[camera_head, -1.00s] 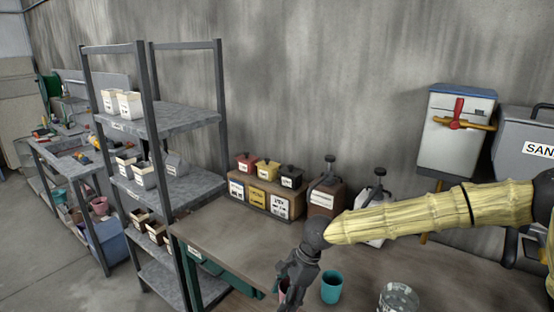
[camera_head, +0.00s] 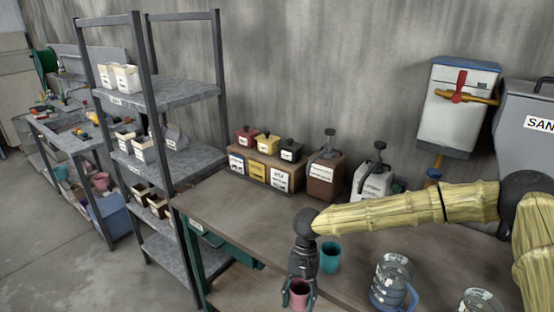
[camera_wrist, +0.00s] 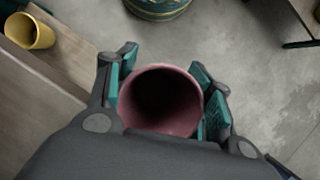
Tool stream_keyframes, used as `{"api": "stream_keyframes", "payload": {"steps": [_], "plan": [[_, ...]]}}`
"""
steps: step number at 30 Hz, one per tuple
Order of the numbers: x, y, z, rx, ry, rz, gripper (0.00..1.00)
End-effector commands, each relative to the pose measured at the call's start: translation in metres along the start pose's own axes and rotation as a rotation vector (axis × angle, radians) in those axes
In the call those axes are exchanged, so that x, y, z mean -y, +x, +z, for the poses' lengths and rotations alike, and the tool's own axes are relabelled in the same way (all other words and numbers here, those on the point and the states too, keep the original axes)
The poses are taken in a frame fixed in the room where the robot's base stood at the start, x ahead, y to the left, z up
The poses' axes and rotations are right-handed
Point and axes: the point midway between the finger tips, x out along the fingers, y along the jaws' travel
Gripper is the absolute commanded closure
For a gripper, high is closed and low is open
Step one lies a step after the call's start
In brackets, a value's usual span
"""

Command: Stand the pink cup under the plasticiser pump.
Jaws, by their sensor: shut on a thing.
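My gripper (camera_head: 299,284) is shut on the pink cup (camera_head: 299,298). The cup also shows in the wrist view (camera_wrist: 160,97), its mouth facing the camera and a finger on either side. It looks empty, with bare floor around it and the table edge to its left. In the head view two pump dispensers stand at the back of the table: a brown one (camera_head: 322,184) and a white one (camera_head: 371,184). Their labels are too small for me to read surely, so I cannot tell which holds plasticiser. Both are well behind my gripper.
A teal cup (camera_head: 330,258) stands just right of my gripper, and clear jugs (camera_head: 392,280) stand farther right. A rack of tubs (camera_head: 262,170) is left of the pumps. A shelf unit (camera_head: 180,187) flanks the table. A yellow cup (camera_wrist: 30,32) shows in the wrist view.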

Motion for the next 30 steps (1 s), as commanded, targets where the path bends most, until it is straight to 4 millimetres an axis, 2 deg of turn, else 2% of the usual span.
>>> {"api": "stream_keyframes", "payload": {"steps": [9,24,30], "plan": [[-0.011,0.020,0.002,-0.002,-0.247,0.102,0.68],[-0.011,0.019,0.001,-0.003,-0.237,0.100,0.68],[-0.012,0.035,-0.005,-0.001,-0.235,0.097,0.68]]}}
